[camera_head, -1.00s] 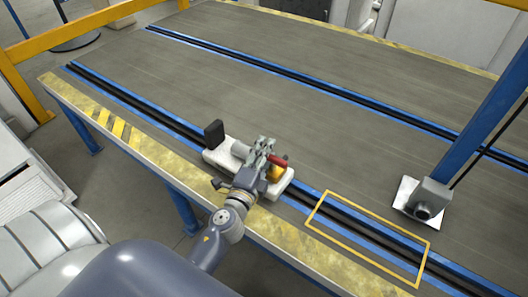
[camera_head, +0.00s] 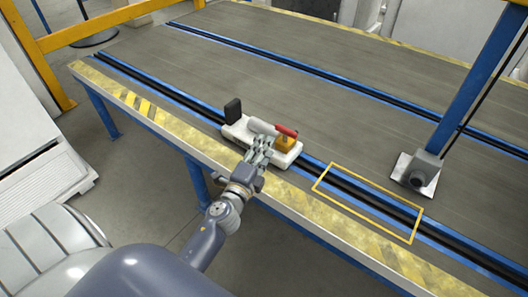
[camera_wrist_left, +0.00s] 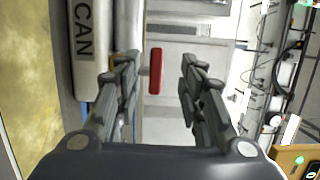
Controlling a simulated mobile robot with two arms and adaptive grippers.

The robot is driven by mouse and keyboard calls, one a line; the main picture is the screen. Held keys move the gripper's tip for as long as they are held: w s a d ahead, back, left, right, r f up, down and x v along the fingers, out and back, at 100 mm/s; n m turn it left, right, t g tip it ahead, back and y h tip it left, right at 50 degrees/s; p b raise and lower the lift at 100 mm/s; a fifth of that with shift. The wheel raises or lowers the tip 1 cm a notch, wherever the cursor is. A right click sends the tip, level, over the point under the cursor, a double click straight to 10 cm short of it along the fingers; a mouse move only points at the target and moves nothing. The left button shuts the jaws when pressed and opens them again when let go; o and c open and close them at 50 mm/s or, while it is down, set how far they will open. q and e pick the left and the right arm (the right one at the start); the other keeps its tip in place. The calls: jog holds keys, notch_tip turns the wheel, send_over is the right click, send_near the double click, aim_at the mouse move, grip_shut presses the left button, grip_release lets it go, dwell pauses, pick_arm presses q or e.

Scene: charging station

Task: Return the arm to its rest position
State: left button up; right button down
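My left gripper (camera_head: 264,144) is at the near side of the white fixture (camera_head: 284,158), over the table's yellow edge strip. In the left wrist view the left gripper (camera_wrist_left: 155,95) has its fingers spread, with nothing held. The fixture carries a black upright block (camera_head: 233,110), a pale cylinder (camera_head: 262,127), a red handle (camera_head: 287,131) and an orange-yellow block (camera_head: 285,143). The red handle (camera_wrist_left: 155,70) shows between the fingers in the wrist view, apparently beyond them. My right gripper is not in view.
The fixture sits on the table's near blue-edged rail (camera_head: 320,169). A yellow rectangle outline (camera_head: 368,203) marks the rail to its right. A blue post (camera_head: 477,85) and grey device (camera_head: 423,172) stand farther right. The belt surface behind (camera_head: 300,90) is clear.

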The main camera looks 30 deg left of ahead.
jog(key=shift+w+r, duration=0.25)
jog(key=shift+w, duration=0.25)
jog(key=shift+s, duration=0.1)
